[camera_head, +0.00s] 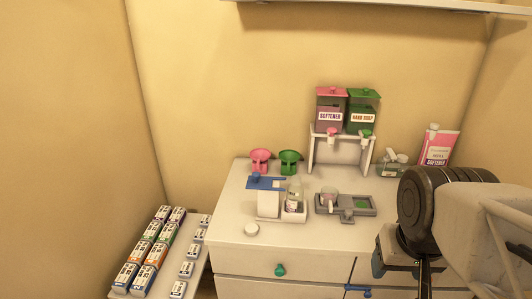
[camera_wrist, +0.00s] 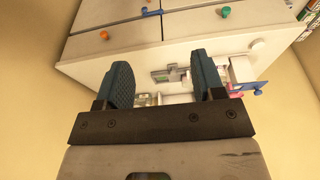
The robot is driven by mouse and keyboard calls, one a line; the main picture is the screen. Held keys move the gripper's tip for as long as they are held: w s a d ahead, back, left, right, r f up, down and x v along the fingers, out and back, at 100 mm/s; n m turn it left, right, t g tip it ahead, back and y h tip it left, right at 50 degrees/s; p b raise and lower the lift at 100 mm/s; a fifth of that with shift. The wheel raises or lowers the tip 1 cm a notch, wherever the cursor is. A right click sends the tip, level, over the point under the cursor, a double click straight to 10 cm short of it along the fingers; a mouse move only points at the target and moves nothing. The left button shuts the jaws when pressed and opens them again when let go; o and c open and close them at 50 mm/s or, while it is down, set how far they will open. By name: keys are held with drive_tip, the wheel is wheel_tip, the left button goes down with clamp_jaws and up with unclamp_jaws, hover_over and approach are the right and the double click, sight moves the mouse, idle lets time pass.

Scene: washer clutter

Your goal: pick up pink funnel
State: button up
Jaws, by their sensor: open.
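The pink funnel (camera_head: 260,156) stands at the back left of the white cabinet top, near the wall, in the head view. A green funnel (camera_head: 289,157) stands just to its right. My gripper (camera_wrist: 160,62) is open, with nothing between its two fingers in the wrist view. In the head view my arm is at the far right, well apart from the pink funnel. A small pink patch (camera_wrist: 236,94) shows beside the right finger in the wrist view; I cannot tell whether it is the funnel.
A grey tray (camera_head: 345,206) and a dispenser rack (camera_head: 341,134) with pink and green dispensers are to the right. Boxes (camera_head: 155,252) fill a lower surface at left.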

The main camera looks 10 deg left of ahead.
drive_tip(key=shift+o, duration=1)
